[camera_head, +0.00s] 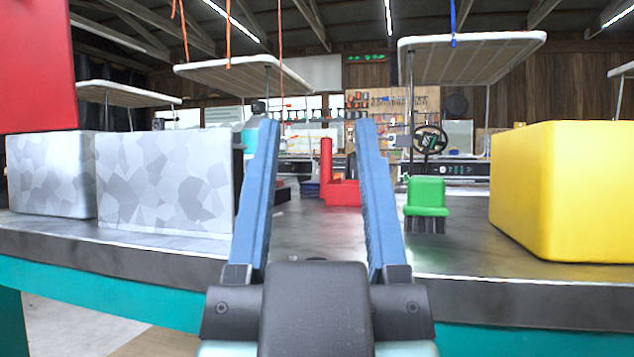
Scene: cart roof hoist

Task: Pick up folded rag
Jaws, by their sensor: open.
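My gripper (317,125) is open and empty, its two blue fingers pointing away over a dark worktop (450,262). Nothing in view is clearly a folded rag. A yellow soft-edged block (560,190) stands at the right, and a grey-and-white patterned block (165,180) stands left of the fingers. I cannot tell whether either is the rag. Between the fingers, farther back, a red L-shaped piece (342,190) is partly hidden by the right finger.
A green brush (427,197) with dark bristles stands right of the fingers. A second patterned block (50,172) is at far left, below a large red shape (35,65) at the top-left corner. Bare worktop lies between the fingers. Cart roofs (470,58) stand behind.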

